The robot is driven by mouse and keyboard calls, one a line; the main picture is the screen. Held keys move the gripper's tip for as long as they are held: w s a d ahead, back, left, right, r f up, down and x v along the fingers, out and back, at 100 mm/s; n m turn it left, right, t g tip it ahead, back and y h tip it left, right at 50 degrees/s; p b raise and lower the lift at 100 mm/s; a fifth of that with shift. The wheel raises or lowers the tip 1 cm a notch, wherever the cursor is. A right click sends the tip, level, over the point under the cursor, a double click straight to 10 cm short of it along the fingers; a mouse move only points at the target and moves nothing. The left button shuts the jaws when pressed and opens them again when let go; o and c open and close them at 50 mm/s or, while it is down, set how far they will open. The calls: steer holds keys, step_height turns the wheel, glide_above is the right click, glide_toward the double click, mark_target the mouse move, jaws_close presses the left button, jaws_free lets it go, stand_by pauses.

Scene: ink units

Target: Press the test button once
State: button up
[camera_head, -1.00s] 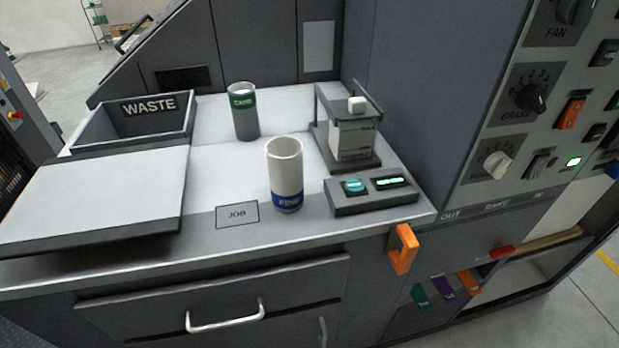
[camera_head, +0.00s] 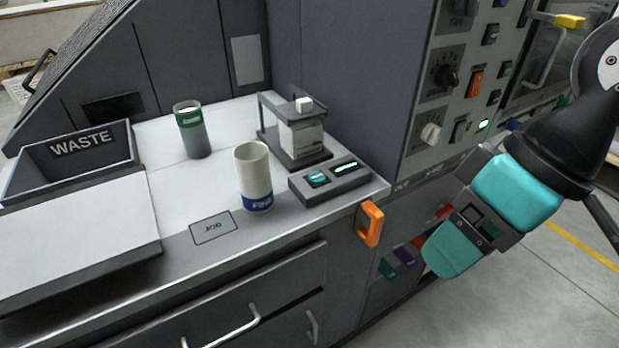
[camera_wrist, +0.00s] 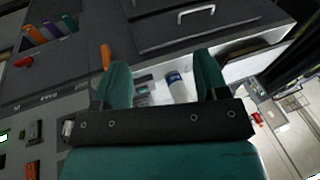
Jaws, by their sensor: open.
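The test button is a teal round button (camera_head: 318,177) on a dark control box (camera_head: 331,183) at the right front of the worktop. A small lit green display (camera_head: 346,166) sits beside it on the same box. My gripper (camera_head: 447,250) is at the right in the head view, apart from the box and in front of the cabinet. In the wrist view my gripper (camera_wrist: 162,84) shows two teal fingers apart with nothing held between them. The control box is partly visible between them, small and unclear.
A green-labelled cup (camera_head: 190,130), a small press stand (camera_head: 262,117) and a WASTE bin (camera_head: 68,160) are farther back. An orange handle (camera_head: 370,223) sticks out at the worktop's front corner.

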jaws_close()
stand_by(1.7)
